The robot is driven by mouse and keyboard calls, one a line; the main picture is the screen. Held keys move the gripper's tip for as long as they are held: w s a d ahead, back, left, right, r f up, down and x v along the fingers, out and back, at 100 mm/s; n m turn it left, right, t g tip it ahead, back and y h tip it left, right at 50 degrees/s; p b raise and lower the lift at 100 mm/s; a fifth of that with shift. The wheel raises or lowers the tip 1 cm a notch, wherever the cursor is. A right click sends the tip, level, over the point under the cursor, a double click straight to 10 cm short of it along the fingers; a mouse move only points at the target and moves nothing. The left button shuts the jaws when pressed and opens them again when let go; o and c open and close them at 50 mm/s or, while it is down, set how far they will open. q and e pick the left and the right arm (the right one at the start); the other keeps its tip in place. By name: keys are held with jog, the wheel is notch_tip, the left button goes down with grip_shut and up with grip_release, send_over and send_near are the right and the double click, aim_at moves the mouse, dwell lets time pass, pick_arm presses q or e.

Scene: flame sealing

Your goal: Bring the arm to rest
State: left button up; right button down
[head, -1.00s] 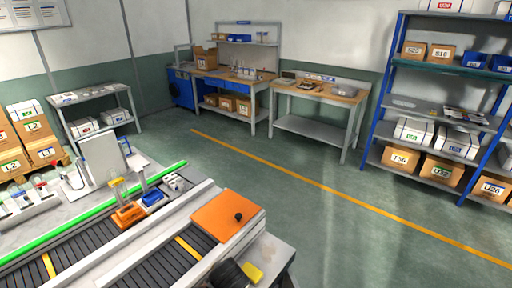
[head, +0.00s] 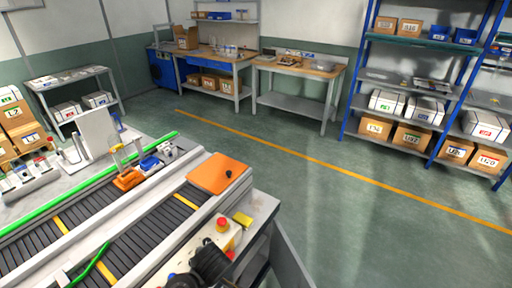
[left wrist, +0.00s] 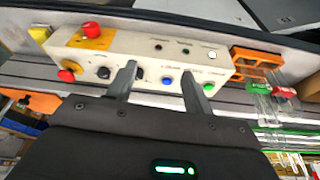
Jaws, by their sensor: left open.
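My left gripper (left wrist: 157,68) is open and empty in the left wrist view. Its two grey fingers are apart in front of a pale control box (left wrist: 150,58) with red, blue, green and white buttons; I cannot tell whether they touch it. The box also shows at the bottom of the head view (head: 206,237), with dark parts (head: 207,264) beside it that I cannot identify clearly. An orange holder with clear tubes (left wrist: 254,57) is right of the gripper; in the head view it stands by the conveyor (head: 127,180). My right gripper is not in view.
A black conveyor (head: 110,238) with yellow stripes runs along the bench, with an orange plate (head: 219,173) at its end. A blue holder (head: 149,163) stands near the orange one. Workbenches and a blue shelf rack (head: 350,110) stand behind. The green floor (head: 370,215) is open.

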pick_arm(q)
jog(key=s+a+m+t+h, duration=0.1)
jog(key=s+a+m+h, duration=0.1)
jog(key=s+a+m, duration=0.55)
jog(key=s+a+m+h, duration=0.15)
jog(key=s+m, duration=0.35)
jog(key=s, duration=0.5)
notch_tip(320, 180, down, 34)
jog(key=s+f+g+b, duration=0.1)
jog(key=s+b, duration=0.1)
jog(key=b, duration=0.6)
jog(key=s+a+f+b, duration=0.2)
jog(key=s+f+b, duration=0.1)
jog(key=s+f, duration=0.5)
jog(key=s+a+f+g+b, duration=0.1)
jog(key=s+f+b, duration=0.2)
jog(key=s+f, duration=0.5)
notch_tip(320, 180, down, 5)
jog(key=shift+a+r+y, duration=0.2)
jog(key=shift+a+y, duration=0.15)
jog(key=shift+a, duration=0.05)
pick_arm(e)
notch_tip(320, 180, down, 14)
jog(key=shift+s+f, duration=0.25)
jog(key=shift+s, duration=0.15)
